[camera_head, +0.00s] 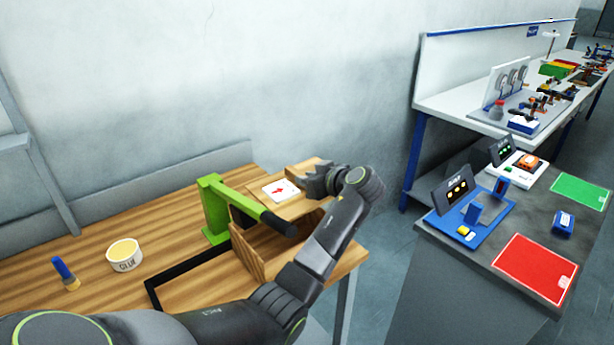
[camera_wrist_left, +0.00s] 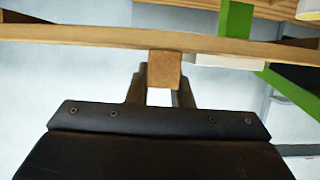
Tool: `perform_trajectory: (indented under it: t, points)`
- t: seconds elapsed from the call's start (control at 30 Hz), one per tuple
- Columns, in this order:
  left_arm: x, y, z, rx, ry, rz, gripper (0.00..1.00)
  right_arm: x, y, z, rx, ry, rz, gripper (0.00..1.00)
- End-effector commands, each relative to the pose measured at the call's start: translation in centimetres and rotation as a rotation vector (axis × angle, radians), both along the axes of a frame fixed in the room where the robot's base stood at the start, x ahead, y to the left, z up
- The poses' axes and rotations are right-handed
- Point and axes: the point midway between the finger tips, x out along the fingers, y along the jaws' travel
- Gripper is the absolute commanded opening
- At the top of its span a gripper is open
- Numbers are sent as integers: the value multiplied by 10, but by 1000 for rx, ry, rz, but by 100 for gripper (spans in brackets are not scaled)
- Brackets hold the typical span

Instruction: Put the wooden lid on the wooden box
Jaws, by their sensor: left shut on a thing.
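The wooden lid (camera_head: 296,209) carries a white label with a red arrow and hangs over the far side of the wooden box (camera_head: 247,256). My left gripper (camera_head: 318,180) is shut on the lid's wooden handle block, at the lid's far right. In the left wrist view the block (camera_wrist_left: 163,69) sits between the two fingers (camera_wrist_left: 160,90), below the lid's long edge. The box stands on the table; part of its opening shows below the lid, and my arm hides its right side. I cannot tell whether lid and box touch. My right gripper is not in view.
A green toggle clamp (camera_head: 213,208) with a black handle stands beside the box, its handle reaching over it. A black frame (camera_head: 180,279) lies on the wooden table (camera_head: 90,250). A glue pot (camera_head: 125,255) and a blue-topped bottle (camera_head: 65,272) stand at left.

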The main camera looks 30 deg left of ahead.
Motion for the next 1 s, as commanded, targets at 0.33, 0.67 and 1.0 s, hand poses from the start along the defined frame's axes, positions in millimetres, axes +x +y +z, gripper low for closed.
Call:
perform_trajectory:
  t: [0.33,0.67,1.0]
  points:
    - [0,0,-31,1,0,0,0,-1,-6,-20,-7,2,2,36]
    - [0,0,-57,2,0,-1,0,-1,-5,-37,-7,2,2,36]
    - [-20,8,-58,1,0,0,0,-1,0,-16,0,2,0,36]
